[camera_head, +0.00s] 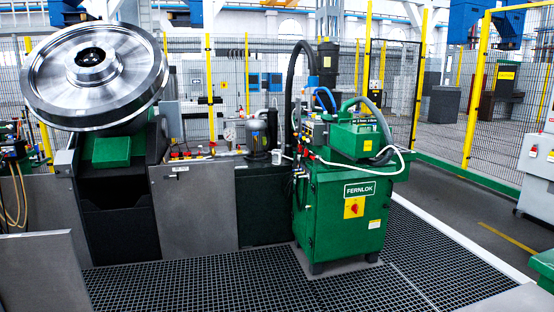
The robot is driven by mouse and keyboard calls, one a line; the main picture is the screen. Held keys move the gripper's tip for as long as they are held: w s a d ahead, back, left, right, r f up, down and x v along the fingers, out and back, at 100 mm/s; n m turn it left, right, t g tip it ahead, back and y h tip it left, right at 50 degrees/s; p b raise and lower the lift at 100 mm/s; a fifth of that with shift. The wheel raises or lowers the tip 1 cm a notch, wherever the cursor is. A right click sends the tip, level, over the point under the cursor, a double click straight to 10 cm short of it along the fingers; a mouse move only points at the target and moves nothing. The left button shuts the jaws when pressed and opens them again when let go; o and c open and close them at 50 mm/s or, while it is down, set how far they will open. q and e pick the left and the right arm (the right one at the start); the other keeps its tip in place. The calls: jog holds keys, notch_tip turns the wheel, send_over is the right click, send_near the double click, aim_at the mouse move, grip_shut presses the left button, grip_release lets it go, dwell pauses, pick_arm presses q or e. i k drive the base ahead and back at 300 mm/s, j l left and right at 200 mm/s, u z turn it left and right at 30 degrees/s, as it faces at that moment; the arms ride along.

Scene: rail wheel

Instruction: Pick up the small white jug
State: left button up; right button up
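I cannot clearly make out a small white jug in the head view. A small whitish item (277,157) stands on the machine bench beside a dark cylindrical unit (256,137); it is too small to tell whether it is the jug. Neither of my grippers shows in this view.
A large steel rail wheel (95,75) sits tilted on its stand at the left. A green FERNLOK cabinet (345,215) with hoses stands in the middle. Grated floor (240,285) lies clear in front. Yellow-posted mesh fencing (480,90) closes the back and right.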

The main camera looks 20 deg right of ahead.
aim_at(276, 154)
jog(key=i+j+z, duration=0.1)
jog(key=i, duration=0.3)
jog(key=i+j, duration=0.3)
jog(key=i+j+z, duration=0.15)
jog(key=i, duration=0.35)
jog(key=i+l+z, duration=0.2)
jog(key=i+z, duration=0.15)
jog(key=i, duration=0.55)
jog(key=i+z, duration=0.3)
jog(key=i, duration=0.6)
